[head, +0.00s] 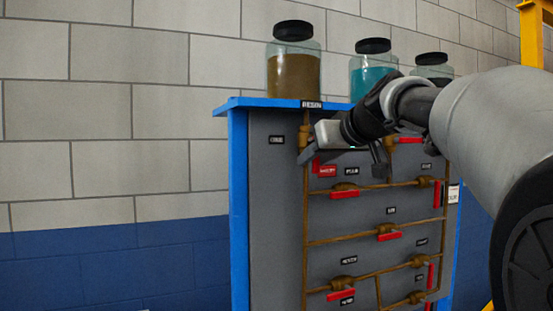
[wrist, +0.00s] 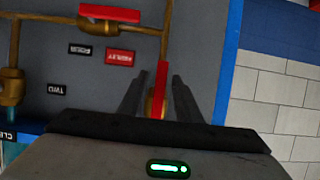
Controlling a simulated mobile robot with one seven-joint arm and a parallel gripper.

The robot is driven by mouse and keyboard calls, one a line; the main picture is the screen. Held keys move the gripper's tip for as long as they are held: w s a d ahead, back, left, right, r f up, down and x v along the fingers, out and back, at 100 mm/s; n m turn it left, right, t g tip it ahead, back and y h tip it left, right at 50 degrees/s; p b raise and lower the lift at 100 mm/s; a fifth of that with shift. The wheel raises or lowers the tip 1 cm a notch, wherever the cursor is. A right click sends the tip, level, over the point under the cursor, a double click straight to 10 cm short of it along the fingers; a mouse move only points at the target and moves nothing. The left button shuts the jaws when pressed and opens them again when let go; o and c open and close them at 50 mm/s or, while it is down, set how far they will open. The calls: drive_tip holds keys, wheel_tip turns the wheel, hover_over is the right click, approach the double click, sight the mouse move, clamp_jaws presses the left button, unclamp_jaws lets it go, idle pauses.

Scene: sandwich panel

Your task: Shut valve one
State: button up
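The valve I take to be valve one has a brass body (head: 303,136) on the vertical pipe at the panel's upper left. In the wrist view its red handle (wrist: 161,78) lies along the pipe, and its brass body (wrist: 156,104) is partly hidden by my gripper. My gripper (wrist: 157,92) is open, with one finger on each side of the handle and gaps visible on both sides. In the head view my gripper (head: 345,152) is at the panel's upper left and hides part of this valve. Any label for this valve is too small to read.
Other red-handled valves sit on the grey panel (head: 272,220), including one below right (head: 345,190) and one lower (head: 388,233). A blue frame (head: 239,210) edges the panel. Jars with brown (head: 293,77) and teal (head: 373,82) contents stand on top. Open space lies left.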

drive_tip(key=shift+c, duration=0.4)
clamp_jaws()
